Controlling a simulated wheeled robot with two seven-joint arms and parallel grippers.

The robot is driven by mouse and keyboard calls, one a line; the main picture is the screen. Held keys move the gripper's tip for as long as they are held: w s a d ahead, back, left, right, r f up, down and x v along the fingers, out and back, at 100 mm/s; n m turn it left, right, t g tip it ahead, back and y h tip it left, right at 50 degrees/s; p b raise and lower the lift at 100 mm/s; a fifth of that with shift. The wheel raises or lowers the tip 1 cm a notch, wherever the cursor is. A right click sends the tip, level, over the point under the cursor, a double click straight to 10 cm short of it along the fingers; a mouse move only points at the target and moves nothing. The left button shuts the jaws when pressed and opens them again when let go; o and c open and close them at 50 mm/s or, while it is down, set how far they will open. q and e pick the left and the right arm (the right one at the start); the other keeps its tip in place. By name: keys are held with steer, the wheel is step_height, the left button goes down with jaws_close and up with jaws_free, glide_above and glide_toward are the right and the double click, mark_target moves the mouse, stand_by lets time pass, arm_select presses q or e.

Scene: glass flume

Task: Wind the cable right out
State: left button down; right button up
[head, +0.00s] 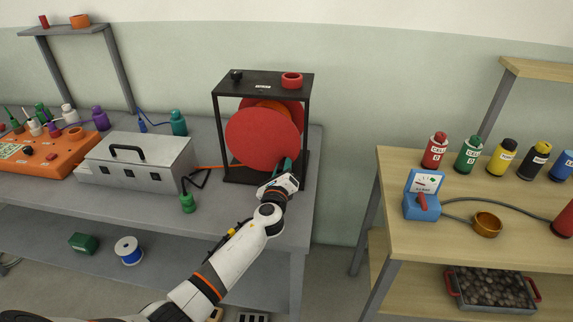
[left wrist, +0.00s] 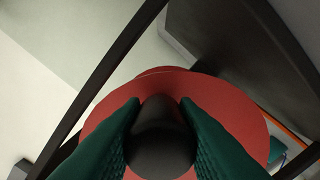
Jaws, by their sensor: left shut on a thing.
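A red cable reel (head: 262,140) stands upright in a black open frame (head: 307,120) near the right end of the grey bench. An orange cable (head: 208,167) runs from the reel's left side toward the metal box. My left gripper (head: 283,165) is at the lower right of the reel's face. In the left wrist view the green fingers of the left gripper (left wrist: 160,103) are shut on a dark rounded crank knob (left wrist: 160,140), with the red disc (left wrist: 230,110) behind it. My right gripper is out of view.
A grey metal box (head: 140,165) with a black handle and an orange board (head: 50,155) stand left on the bench. A wooden table (head: 480,225) stands right, across a gap.

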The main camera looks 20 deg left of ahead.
arm_select(q)
steer(key=shift+s+a+f+m, duration=0.15)
steer(key=shift+a+f+m, duration=0.5)
steer(key=shift+m, duration=0.5)
steer(key=shift+s+a+f+m, duration=0.15)
steer(key=shift+a+f+m, duration=0.4)
steer(key=shift+m, duration=0.6)
steer(key=shift+a, duration=0.1)
steer(key=c, duration=1.1)
jaws_free()
steer(key=v, duration=1.2)
steer(key=shift+r+p, duration=0.1)
steer(key=shift+p, duration=0.25)
